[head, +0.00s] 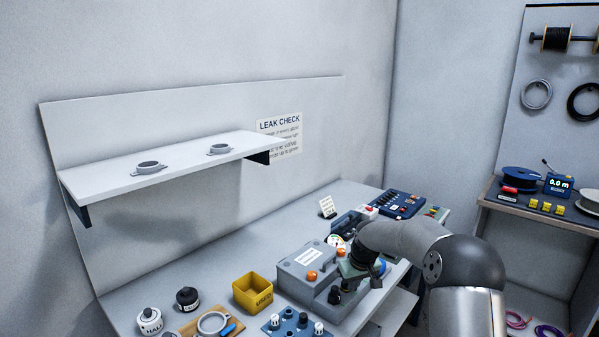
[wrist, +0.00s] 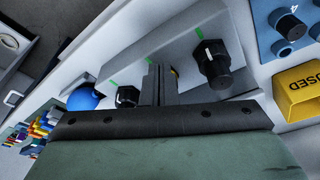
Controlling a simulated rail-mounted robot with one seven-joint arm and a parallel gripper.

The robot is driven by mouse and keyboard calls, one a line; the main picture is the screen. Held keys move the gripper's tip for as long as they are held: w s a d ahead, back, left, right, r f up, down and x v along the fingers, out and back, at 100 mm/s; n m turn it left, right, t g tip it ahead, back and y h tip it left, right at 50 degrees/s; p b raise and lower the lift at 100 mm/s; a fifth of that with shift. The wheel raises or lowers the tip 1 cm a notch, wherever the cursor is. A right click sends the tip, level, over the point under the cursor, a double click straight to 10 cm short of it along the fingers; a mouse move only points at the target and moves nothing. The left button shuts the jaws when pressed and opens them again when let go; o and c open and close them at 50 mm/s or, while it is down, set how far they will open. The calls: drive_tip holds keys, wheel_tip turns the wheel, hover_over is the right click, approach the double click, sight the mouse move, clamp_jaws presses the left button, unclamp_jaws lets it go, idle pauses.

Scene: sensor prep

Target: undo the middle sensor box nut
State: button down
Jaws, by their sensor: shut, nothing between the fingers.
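Green marks sit above the nut places. My gripper (wrist: 158,84) is shut and empty, its fingers over the middle place. A small brass-coloured bit (wrist: 175,72) shows just beside the fingers; the rest there is hidden, so I cannot tell whether they touch a nut.
A yellow bin marked USED (head: 252,293) stands left of the box. A blue fixture with knobs (head: 290,322) lies in front of that bin. A blue ball (wrist: 83,97) is close left of the box in the wrist view. Instruments (head: 402,203) crowd the bench's far end.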

drive_tip(key=shift+s+d, duration=0.1)
drive_tip(key=shift+s, duration=0.15)
wheel_tip(320, 180, up, 6)
drive_tip(key=p, duration=0.3)
drive_tip(key=shift+f+p, duration=0.1)
drive_tip(key=shift+p, duration=0.2)
